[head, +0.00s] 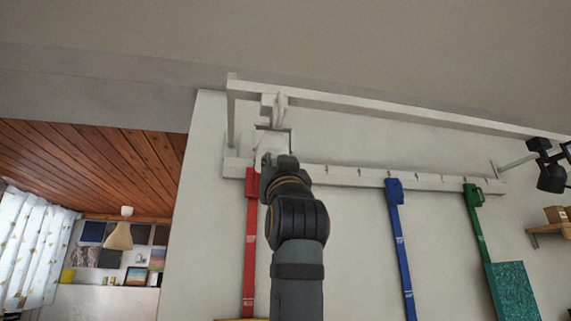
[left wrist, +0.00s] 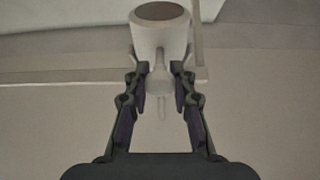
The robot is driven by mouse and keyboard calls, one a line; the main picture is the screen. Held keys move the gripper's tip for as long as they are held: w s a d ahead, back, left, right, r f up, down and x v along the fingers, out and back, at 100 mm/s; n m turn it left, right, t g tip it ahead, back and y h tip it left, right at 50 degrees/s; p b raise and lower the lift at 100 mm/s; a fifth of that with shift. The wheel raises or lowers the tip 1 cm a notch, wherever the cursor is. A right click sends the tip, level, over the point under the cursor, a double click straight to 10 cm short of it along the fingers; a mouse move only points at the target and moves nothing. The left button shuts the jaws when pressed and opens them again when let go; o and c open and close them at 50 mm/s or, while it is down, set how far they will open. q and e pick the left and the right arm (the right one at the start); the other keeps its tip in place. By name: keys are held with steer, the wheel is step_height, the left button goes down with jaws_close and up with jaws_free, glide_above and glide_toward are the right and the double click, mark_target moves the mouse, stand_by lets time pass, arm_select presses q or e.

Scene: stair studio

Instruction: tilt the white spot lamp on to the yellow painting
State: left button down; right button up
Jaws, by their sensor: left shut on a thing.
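The white spot lamp (head: 270,142) hangs from a white rail near the rail's left end, partly hidden by my gripper. In the left wrist view, its round head (left wrist: 160,32) with a dark round face is at the top, and a narrow stem shows below it. My left gripper (head: 275,154) reaches up to the lamp; in the left wrist view its two fingers (left wrist: 159,80) are shut on the lamp's narrow part. Only a thin yellow strip (head: 232,319) shows at the bottom edge, perhaps the yellow painting; the rest is out of view. My right gripper is not in view.
The white rail (head: 400,112) runs right, close under the ceiling. Below it, a white peg board (head: 345,176) carries red (head: 250,240), blue (head: 401,250) and green (head: 474,220) straps. A black spot lamp (head: 551,177) is at far right, above a teal panel (head: 513,292).

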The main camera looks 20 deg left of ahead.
mark_target(272, 121)
arm_select(q)
steer(key=c, duration=1.5)
jaws_free()
steer(key=shift+s+a+r, duration=0.15)
steer(key=shift+s+a, duration=0.4)
steer(key=shift+o, duration=1.1)
steer(key=shift+s+a, duration=0.1)
steer(key=shift+s, duration=0.1)
steer(key=shift+o, duration=0.9)
steer(key=shift+s, duration=0.1)
steer(key=shift+w+d, duration=0.2)
steer(key=shift+d, duration=0.15)
steer(key=shift+w+r, duration=0.1)
steer(key=shift+r, duration=0.15)
steer(key=r, duration=0.8)
steer(key=shift+s+r, duration=0.25)
steer(key=shift+r, duration=0.15)
steer(key=shift+w+r, duration=0.1)
steer(key=shift+r, duration=0.3)
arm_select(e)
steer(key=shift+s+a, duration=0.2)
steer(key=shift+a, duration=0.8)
